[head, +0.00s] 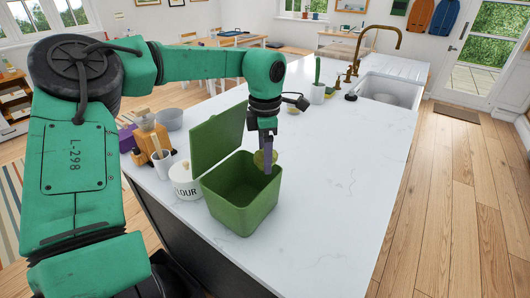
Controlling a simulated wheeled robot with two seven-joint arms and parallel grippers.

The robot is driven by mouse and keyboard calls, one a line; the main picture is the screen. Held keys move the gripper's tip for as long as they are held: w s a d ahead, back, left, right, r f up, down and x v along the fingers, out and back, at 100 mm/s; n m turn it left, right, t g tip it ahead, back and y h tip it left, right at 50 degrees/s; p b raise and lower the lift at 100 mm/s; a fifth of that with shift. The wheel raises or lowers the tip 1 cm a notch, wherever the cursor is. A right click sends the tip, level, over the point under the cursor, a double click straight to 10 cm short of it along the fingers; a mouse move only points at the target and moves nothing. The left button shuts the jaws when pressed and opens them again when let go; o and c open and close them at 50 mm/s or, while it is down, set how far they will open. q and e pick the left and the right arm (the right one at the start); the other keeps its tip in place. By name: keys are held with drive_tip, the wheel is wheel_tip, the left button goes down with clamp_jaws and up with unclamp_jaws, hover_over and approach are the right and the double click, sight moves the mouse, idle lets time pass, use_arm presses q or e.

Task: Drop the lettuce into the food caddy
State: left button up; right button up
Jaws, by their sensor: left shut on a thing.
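The food caddy (237,208) is a green bin on the white island counter. Its lid (217,137) stands open on the left side. My left gripper (265,158) points down over the caddy's opening. It is shut on the lettuce (260,160), a small green piece that shows at the fingertips near the level of the caddy's rim. The fingers hide part of the lettuce, and I cannot tell whether it touches the caddy wall. My right gripper is not in view.
A white flour canister (185,181) stands just left of the caddy. A utensil cup (161,163) and a grey bowl (169,119) are further left. A sink (388,91) with a brass tap (381,32) is at the back. The counter right of the caddy is clear.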

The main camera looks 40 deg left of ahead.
use_arm(q)
drive_tip(key=shift+w+a+f, duration=0.1)
drive_tip(key=shift+f, duration=0.1)
drive_tip(key=shift+f+b, duration=0.45)
drive_tip(key=shift+b, duration=0.05)
drive_tip(key=o, duration=1.2)
drive_tip(key=shift+o, duration=0.2)
drive_tip(key=shift+r+p, duration=0.35)
drive_tip(key=shift+r, duration=0.05)
wheel_tip(320, 180, up, 12)
drive_tip(key=shift+r, duration=0.25)
